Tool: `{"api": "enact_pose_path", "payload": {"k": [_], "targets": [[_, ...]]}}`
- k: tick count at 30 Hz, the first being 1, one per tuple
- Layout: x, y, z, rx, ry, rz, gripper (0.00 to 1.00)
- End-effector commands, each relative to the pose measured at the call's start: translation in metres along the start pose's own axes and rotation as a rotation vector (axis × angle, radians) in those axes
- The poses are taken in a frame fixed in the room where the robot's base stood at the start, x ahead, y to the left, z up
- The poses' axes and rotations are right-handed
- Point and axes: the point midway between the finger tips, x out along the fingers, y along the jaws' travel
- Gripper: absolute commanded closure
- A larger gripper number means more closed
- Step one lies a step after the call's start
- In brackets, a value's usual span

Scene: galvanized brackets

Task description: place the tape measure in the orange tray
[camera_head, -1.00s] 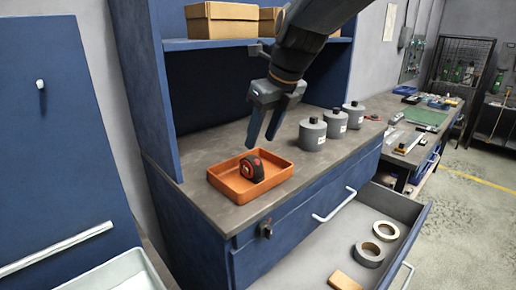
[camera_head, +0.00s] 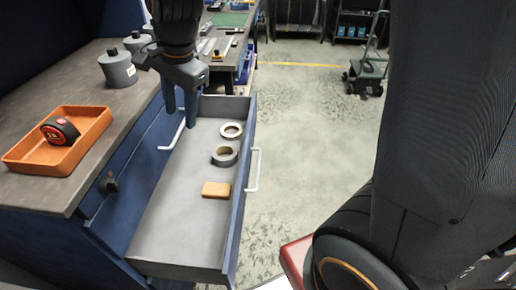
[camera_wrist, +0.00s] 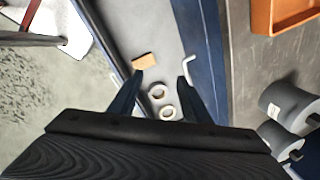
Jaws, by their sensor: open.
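The red and black tape measure (camera_head: 60,131) sits inside the orange tray (camera_head: 88,139) on the grey worktop at the left of the head view. It rests against the tray floor, apart from my gripper. A corner of the orange tray (camera_wrist: 262,18) shows at the top right of the wrist view, where the tape measure is out of frame. My gripper (camera_head: 181,112) is open and empty, fingers pointing down over the open drawer, to the right of the tray. Its two fingers (camera_wrist: 157,84) are spread apart in the wrist view.
The open drawer (camera_head: 165,240) holds two tape rolls (camera_head: 225,156) and a tan block (camera_head: 216,189). Open floor (camera_head: 300,130) lies right of the drawer.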

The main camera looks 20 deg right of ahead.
Motion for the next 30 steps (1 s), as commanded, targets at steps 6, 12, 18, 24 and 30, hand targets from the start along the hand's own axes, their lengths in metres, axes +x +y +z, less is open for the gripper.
{"api": "enact_pose_path", "payload": {"k": [6, 12, 18, 24, 30], "targets": [[0.023, 0.094, -0.046, -0.453, 0.028, 0.075, 0.56], [0.035, 0.164, -0.064, -0.809, 0.014, 0.130, 0.56], [0.039, 0.194, -0.067, -0.983, -0.004, 0.153, 0.56], [0.040, 0.197, -0.067, -1.005, -0.006, 0.156, 0.56], [0.040, 0.197, -0.066, -1.003, -0.006, 0.155, 0.56]]}}
